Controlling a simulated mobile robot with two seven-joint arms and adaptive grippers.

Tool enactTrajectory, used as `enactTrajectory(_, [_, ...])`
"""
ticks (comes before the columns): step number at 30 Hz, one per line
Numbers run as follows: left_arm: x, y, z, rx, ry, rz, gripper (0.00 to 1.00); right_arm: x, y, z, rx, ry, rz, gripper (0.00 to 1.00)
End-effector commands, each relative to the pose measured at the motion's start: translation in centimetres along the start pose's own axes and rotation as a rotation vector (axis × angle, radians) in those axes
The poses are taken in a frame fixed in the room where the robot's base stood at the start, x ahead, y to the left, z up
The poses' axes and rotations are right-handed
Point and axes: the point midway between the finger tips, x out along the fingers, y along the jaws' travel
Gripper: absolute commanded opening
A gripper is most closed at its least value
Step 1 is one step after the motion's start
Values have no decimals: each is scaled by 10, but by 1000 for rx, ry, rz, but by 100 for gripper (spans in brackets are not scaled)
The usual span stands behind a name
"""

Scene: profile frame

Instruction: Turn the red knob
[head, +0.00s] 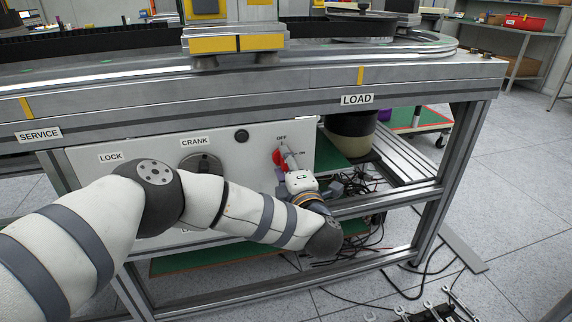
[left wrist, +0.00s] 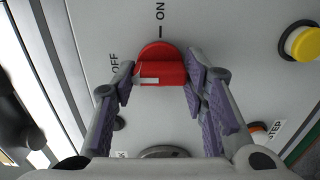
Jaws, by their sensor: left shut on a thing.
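The red knob (head: 277,157) sits on the right part of a pale panel, close to its OFF and ON marks. It also shows in the left wrist view (left wrist: 162,70), with its raised bar lying across the picture. A pale strip on the bar points left, to the OFF side; ON is above the knob. I do not see my right gripper clearly.
A yellow button (left wrist: 303,43) shows in the left wrist view. A metal frame rail (head: 390,203) and loose cables (head: 350,183) lie right of the panel.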

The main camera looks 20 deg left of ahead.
Motion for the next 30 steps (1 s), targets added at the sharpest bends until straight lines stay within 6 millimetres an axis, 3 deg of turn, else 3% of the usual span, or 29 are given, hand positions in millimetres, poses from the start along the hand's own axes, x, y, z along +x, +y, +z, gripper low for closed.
enactTrajectory(4, [-1, 0, 1, -2, -3, -1, 12, 0, 0, 0, 0, 0, 0, 40])
enactTrajectory(5, [-1, 0, 1, -2, -3, -1, 44, 0, 0, 0, 0, 0, 0, 40])
enactTrajectory(7, [0, 0, 1, -2, -2, -1, 60, 0, 0, 0, 0, 0, 0, 40])
enactTrajectory(16, [-1, 0, 0, 0, -1, -1, 60, 0, 0, 0, 0, 0, 0, 40])
enactTrajectory(19, [-11, 0, 1, 0, -4, -2, 60, 0, 0, 0, 0, 0, 0, 40])
enactTrajectory(30, [-106, 1, 4, -1, -12, -1, 60, 0, 0, 0, 0, 0, 0, 40])
